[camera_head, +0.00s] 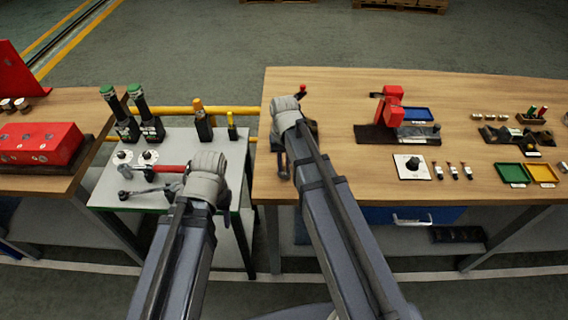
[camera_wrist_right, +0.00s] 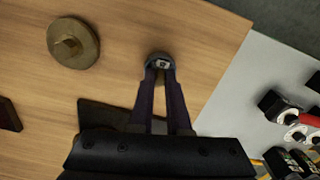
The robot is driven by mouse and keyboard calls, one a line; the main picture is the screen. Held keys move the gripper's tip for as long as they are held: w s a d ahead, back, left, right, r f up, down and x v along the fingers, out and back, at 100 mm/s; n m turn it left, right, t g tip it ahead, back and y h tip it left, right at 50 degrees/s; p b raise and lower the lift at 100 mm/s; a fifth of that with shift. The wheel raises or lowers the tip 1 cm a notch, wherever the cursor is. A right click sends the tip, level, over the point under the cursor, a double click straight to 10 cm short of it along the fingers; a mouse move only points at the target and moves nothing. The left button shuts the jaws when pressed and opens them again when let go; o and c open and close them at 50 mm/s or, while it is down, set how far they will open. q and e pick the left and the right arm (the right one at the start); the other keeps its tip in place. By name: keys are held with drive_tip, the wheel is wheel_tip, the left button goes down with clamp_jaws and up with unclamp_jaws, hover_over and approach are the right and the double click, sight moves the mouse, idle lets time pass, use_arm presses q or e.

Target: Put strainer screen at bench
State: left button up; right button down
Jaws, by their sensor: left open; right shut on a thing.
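My right gripper (camera_wrist_right: 158,72) is shut on a small dark round piece with a pale centre, which I take to be the strainer screen (camera_wrist_right: 158,60). It is over the wooden bench top near its edge; whether the piece touches the wood I cannot tell. In the head view my right gripper (camera_head: 283,166) shows at the left end of the large wooden bench (camera_head: 330,90), and the held piece is not clear there. My left gripper (camera_head: 224,198) is open over the grey-topped table (camera_head: 105,195), mostly hidden behind its wrist.
A brass round part (camera_wrist_right: 73,43) lies on the wood near my right gripper. Green-capped bottles (camera_head: 150,125) and a red-handled tool (camera_head: 160,168) are on the grey table. A red device (camera_head: 391,107) and green and yellow trays (camera_head: 511,174) occupy the large bench.

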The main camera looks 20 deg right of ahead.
drive_tip(key=shift+f, duration=0.1)
drive_tip(key=c, duration=0.8)
unclamp_jaws()
wheel_tip(320, 180, up, 7)
drive_tip(key=p, duration=0.7)
drive_tip(key=s+a+n+h, duration=0.1)
drive_tip(key=s+a+n, duration=0.3)
drive_tip(key=s+a, duration=0.6)
drive_tip(key=s, duration=0.4)
drive_tip(key=shift+s+a+n, duration=0.15)
drive_tip(key=shift+a+n, duration=0.1)
drive_tip(key=shift+n, duration=0.15)
